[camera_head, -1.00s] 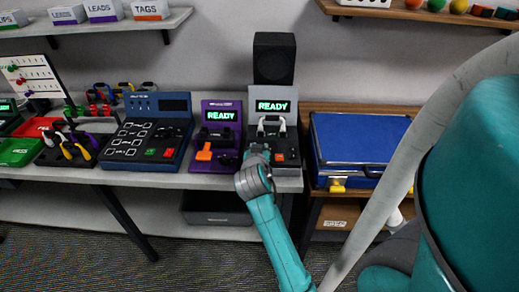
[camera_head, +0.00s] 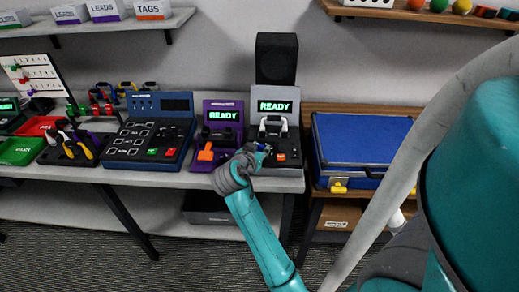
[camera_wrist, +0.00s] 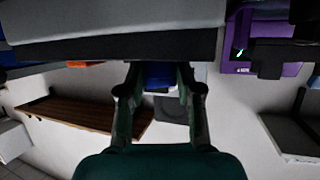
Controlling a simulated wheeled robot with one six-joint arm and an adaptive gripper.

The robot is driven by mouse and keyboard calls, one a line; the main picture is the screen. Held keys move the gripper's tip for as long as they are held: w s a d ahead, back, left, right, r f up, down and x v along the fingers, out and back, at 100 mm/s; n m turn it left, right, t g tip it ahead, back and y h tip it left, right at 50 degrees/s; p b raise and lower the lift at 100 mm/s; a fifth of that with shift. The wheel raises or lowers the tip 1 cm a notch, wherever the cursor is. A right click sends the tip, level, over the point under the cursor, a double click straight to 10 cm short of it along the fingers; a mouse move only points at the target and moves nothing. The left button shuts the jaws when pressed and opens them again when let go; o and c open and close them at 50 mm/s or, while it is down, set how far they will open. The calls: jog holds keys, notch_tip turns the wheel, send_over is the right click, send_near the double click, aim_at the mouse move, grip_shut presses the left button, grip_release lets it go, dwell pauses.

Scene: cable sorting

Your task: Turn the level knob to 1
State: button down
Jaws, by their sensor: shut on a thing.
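The grey device (camera_head: 287,178) stands at the right end of the bench, with a lit READY screen (camera_head: 275,106), a light handle (camera_head: 273,124) and a red button (camera_head: 281,157). My gripper (camera_head: 264,149) is at the left of its front panel and covers what sits there. In the wrist view my gripper (camera_wrist: 158,75) is shut around a blue thing (camera_wrist: 158,76), which looks like the level knob. The knob's markings and pointer are hidden, so its setting cannot be read.
A dark blue panel (camera_head: 148,167) is further left. A blue case (camera_head: 358,150) lies to the right. A black speaker (camera_head: 276,60) stands behind.

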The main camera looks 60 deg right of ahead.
jog(key=c, duration=0.8)
grip_release()
jog(key=shift+a, duration=0.1)
jog(key=v, duration=1.2)
jog(key=shift+r, duration=0.1)
